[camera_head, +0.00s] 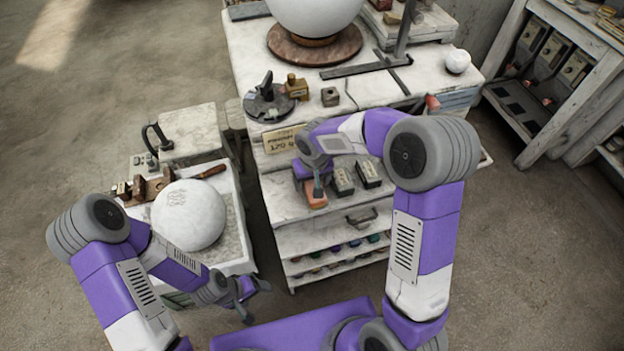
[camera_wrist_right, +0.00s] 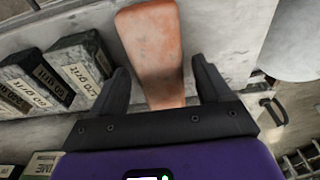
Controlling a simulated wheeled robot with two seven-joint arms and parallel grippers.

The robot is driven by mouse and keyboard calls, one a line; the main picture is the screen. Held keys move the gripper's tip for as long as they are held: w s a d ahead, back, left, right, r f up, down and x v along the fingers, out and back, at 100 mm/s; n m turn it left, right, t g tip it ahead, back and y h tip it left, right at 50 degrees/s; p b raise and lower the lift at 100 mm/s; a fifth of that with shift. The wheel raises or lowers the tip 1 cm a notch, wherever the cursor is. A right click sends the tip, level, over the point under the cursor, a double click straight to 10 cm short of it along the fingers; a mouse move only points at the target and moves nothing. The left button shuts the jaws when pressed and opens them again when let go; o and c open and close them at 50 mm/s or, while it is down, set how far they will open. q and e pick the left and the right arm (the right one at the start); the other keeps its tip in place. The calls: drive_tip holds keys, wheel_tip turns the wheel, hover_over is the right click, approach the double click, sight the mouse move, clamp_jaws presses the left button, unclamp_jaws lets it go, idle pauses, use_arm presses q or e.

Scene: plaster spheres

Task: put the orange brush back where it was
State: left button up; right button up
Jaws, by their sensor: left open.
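The orange brush (camera_head: 316,200) is an orange block on the shelf of the white cabinet, at its left end. It also shows in the right wrist view (camera_wrist_right: 152,45), lengthwise between my right fingers. My right gripper (camera_head: 316,182) is at the brush and hides part of it in the head view. In the right wrist view my right gripper (camera_wrist_right: 160,75) is open, with a gap between each finger and the brush. I cannot tell how far the fingertips are above the shelf. My left gripper (camera_head: 253,300) is open and empty, low in front of the cabinet.
Dark labelled blocks (camera_head: 342,181) stand right of the brush; they also show in the right wrist view (camera_wrist_right: 80,68). A card sign (camera_head: 284,139) stands behind. A white sphere (camera_head: 189,215) sits in a tray at the left. A drawer handle (camera_head: 361,216) is below the shelf.

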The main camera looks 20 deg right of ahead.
drive_tip(key=shift+r, duration=0.2)
wheel_tip(320, 180, up, 12)
drive_tip(key=s+p, duration=0.1)
drive_tip(key=shift+s+p, duration=0.25)
drive_tip(key=shift+p, duration=0.1)
drive_tip(key=shift+f, duration=0.15)
